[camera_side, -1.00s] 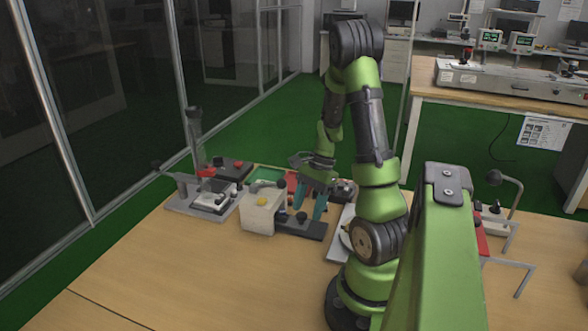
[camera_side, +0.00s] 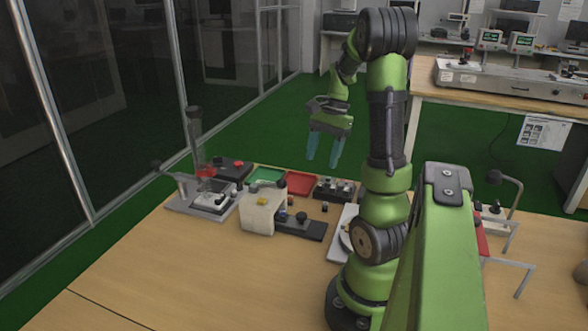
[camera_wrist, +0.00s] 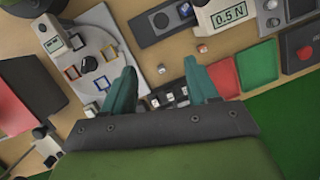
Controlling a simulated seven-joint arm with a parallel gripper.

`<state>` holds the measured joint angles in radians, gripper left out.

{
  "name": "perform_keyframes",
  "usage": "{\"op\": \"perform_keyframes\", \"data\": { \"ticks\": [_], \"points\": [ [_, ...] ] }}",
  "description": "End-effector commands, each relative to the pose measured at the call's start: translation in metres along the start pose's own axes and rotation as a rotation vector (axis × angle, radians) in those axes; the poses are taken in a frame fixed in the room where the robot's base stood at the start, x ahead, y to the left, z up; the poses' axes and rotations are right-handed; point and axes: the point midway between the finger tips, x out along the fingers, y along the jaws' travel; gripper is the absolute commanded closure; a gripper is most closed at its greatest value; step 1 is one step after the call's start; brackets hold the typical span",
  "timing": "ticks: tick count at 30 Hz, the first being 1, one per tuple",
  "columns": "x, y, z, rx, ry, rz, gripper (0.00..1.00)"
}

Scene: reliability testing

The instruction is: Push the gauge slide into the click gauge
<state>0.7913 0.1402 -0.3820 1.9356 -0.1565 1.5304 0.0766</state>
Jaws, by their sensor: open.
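The click gauge is a cream box (camera_side: 262,213) with a yellow button, standing on the table in the side view. In the wrist view its box (camera_wrist: 222,17) has a display reading 0.5 N. The gauge slide is a dark bar with a black knob (camera_side: 301,217), extending from the right of the box; it also shows in the wrist view (camera_wrist: 162,20). I cannot tell how far it sits inside the gauge. My gripper (camera_side: 323,157) is open and empty, high above the table behind the slide. Its teal fingers (camera_wrist: 158,72) are spread in the wrist view.
Green (camera_side: 266,175) and red (camera_side: 299,183) trays lie behind the gauge, beside a dark block holder (camera_side: 335,188). A lever fixture (camera_side: 205,197) stands left. A plate with a dial (camera_wrist: 92,62) lies nearby. Small cubes (camera_wrist: 201,47) lie loose. The front table is clear.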

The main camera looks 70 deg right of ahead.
Motion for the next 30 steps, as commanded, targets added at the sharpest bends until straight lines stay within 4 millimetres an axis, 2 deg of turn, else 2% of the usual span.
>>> {"op": "perform_keyframes", "data": {
  "ticks": [1,15,23,30],
  "points": [
    [0.001,-0.006,0.013,-0.065,0.017,-0.014,0.41],
    [0.015,-0.035,0.101,-0.542,0.169,-0.112,0.41],
    [0.02,-0.04,0.152,-0.783,0.238,-0.174,0.41],
    [0.025,-0.035,0.2,-0.999,0.294,-0.238,0.41]
  ]
}}
